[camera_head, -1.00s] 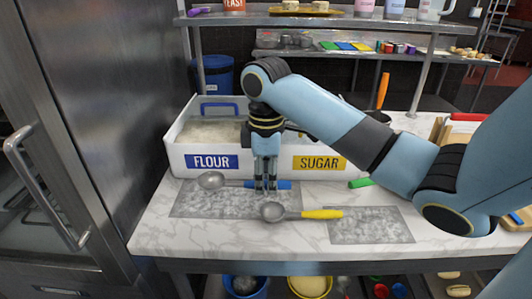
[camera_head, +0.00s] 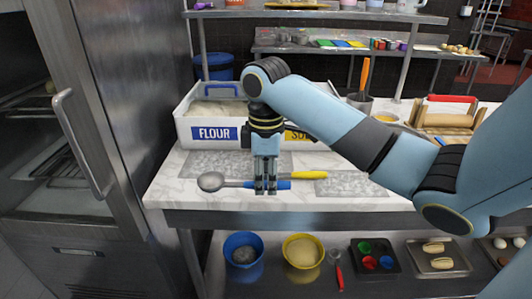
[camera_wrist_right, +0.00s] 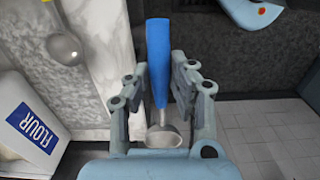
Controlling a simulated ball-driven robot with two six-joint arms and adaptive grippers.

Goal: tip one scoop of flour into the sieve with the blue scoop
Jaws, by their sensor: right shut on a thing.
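My right gripper (camera_head: 265,187) is shut on the blue scoop, whose blue handle (camera_head: 285,185) sticks out to the right and whose metal bowl (camera_head: 211,181) is to the left. It is near the front edge of the counter. In the right wrist view the blue handle (camera_wrist_right: 158,60) stands between the fingers, with the bowl (camera_wrist_right: 163,137) below; whether it holds flour is unclear. The flour bin (camera_head: 182,131), white with a blue label, stands behind the gripper with pale flour (camera_head: 215,107) inside. I cannot make out a sieve. My left gripper is not in view.
A yellow-handled scoop (camera_head: 308,174) lies behind the blue one; its bowl shows in the wrist view (camera_wrist_right: 65,47). Grey mats lie on the marble counter (camera_head: 378,204). A sugar section adjoins the flour. Blue (camera_head: 241,240) and yellow (camera_head: 303,238) bowls sit on the shelf below.

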